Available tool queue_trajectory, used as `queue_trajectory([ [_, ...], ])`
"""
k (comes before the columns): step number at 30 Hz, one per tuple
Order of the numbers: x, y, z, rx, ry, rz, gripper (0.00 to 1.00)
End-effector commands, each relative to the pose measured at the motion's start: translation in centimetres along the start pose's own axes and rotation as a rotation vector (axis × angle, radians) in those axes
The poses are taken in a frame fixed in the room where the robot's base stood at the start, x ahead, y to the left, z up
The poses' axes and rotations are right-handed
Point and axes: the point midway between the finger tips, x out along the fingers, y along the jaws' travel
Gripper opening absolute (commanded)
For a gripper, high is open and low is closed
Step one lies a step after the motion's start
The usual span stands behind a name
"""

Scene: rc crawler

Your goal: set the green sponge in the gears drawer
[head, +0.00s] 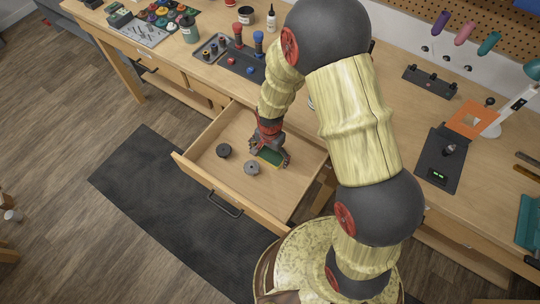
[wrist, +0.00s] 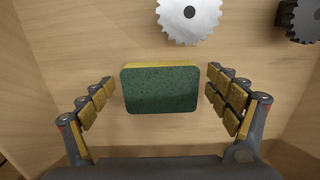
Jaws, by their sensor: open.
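The green sponge (wrist: 160,90) has a dark green face and a yellow edge. It is in the gears drawer, between the spread fingers of my gripper (wrist: 160,100), with a gap on each side. In the head view the sponge (head: 270,156) shows as a green patch under my gripper (head: 268,150), which is down inside the drawer. The gears drawer (head: 207,165) is pulled open, with a pale wooden floor. It holds a silver gear (head: 252,168) and a dark gear (head: 224,150). In the wrist view the silver gear (wrist: 189,18) lies just beyond the sponge.
The drawer's front (head: 235,208) and side walls surround my gripper. A dark mat (head: 150,200) lies on the floor.

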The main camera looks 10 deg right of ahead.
Motion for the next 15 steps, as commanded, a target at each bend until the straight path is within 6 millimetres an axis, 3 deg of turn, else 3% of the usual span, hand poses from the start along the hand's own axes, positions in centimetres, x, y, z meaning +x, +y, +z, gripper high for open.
queue_trajectory([
  [5,-2.1,-0.1,-0.1,0.0,0.002,-0.003,0.89],
  [15,-9.1,-0.1,-0.1,0.0,0.002,-0.003,0.89],
])
